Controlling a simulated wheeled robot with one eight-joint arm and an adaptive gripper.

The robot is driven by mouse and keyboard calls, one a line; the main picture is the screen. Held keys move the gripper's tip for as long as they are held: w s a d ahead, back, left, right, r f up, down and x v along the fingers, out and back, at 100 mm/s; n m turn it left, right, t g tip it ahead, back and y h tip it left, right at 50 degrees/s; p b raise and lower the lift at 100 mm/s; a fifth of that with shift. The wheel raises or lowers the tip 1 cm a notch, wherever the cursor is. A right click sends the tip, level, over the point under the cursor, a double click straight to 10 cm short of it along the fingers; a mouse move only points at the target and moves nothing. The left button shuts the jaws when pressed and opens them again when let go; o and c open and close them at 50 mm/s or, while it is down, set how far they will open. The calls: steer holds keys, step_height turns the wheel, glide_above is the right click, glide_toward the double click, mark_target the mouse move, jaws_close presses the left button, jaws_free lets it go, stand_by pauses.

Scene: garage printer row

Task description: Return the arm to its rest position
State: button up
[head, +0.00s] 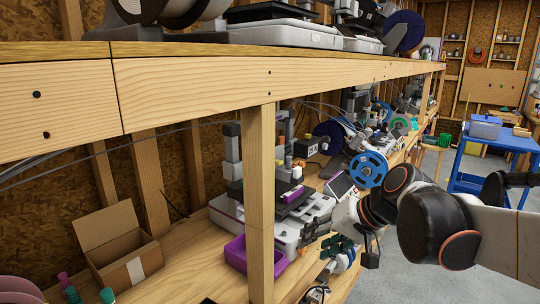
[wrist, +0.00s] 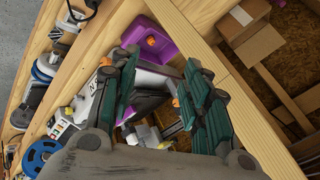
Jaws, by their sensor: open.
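My gripper (head: 338,247) is low at the right of the lower shelf in the head view, beside a printer and in front of the shelf edge. In the wrist view its two dark green padded fingers (wrist: 160,95) stand apart with nothing held between them. My arm reaches in from the right of the head view, bent at dark joints with orange rings. Below and between the fingers, the wrist view shows part of a printer (wrist: 150,78) and a purple bin (wrist: 188,42) with a small orange thing in it.
A wooden post (head: 260,200) and the upper shelf beam (head: 200,85) stand close to the arm. The printer (head: 290,215), the purple bin (head: 234,252) and an open cardboard box (head: 118,245) sit on the lower shelf. A blue table (head: 500,138) stands at right; grey floor lies between.

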steer(key=s+d+f+t+h, duration=0.1)
steer(key=s+d+f+h, duration=0.1)
steer(key=s, duration=0.6)
steer(key=s+d+f+n+h, duration=0.1)
steer(key=s+d+f+h, duration=0.2)
steer(key=s+d, duration=0.4)
steer(key=shift+s+n+t+h, duration=0.3)
steer(key=shift+s+t+h, duration=0.15)
steer(key=shift+s, duration=0.55)
steer(key=shift+f, duration=0.1)
